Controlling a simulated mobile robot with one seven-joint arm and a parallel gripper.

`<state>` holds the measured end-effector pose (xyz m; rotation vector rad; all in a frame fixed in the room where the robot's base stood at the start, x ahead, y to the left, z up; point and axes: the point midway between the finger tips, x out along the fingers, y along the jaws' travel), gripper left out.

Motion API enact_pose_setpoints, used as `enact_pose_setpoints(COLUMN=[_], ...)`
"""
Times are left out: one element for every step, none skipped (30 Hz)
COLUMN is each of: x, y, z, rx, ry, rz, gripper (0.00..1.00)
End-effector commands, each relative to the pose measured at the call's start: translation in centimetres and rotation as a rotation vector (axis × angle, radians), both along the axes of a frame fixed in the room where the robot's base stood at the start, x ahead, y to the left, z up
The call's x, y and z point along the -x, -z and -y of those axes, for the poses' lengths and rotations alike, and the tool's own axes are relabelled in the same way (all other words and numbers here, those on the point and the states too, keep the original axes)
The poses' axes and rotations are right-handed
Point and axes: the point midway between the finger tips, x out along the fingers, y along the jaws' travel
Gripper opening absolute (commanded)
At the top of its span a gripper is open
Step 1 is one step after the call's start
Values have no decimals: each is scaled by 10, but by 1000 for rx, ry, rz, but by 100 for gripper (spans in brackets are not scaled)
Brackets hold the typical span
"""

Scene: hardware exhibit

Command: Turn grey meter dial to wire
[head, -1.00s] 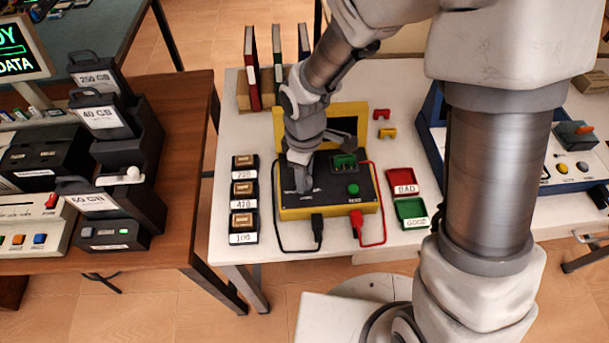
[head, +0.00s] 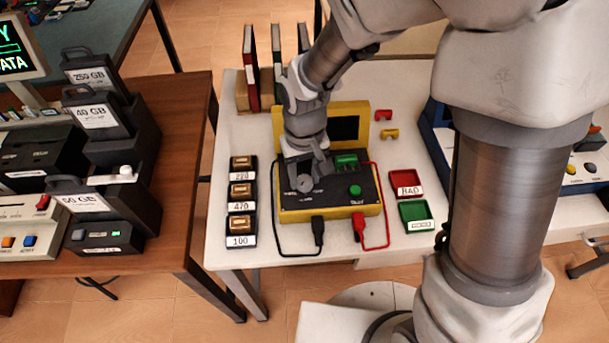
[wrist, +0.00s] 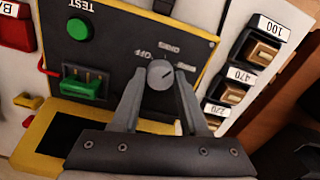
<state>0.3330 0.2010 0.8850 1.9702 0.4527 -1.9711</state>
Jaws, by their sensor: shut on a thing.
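The grey meter dial (wrist: 160,73) is a round knob on the dark panel of the yellow meter (head: 330,211). In the wrist view, the word OFF lies beside it and OHMS a little farther off; another label by the right finger is partly hidden. My gripper (wrist: 158,76) has one finger on each side of the dial and is shut on it. In the head view my gripper (head: 305,180) points down at the panel's left part, with the dial at its tips. I cannot tell exactly where the dial's dark mark points.
A green TEST button (head: 355,190) and a green socket (head: 345,160) are on the same panel. Labelled black holders (head: 242,230) stand left of the meter. A red BAD tray (head: 405,182) and a green GOOD tray (head: 415,216) are on the right. Black and red leads run at the front.

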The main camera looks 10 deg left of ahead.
Motion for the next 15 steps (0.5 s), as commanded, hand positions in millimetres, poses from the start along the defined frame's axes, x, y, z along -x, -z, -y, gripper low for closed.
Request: enact_pose_setpoints(x=[0,0,0,0,0,0,0,0,0,0,0,0,0,0,0], y=[0,0,0,0,0,0,0,0,0,0,-1,-1,-1,-1,-1], z=[-1,0,0,-1,-1,-1,-1,-1,-1,-1,-1,0,0,0,0], rx=[-1,-1,-1,-1,-1,-1,-1,-1,-1,-1,-1,-1,-1,-1,-1], ry=[33,53,78,94,111,130,144,155,171,181,189,200,207,213,219], rz=[2,2,2,2,2,2,2,2,2,2,2,2,2,2,2], gripper=[0,0,0,0,0,0,0,0,0,0,0,0,0,0,0])
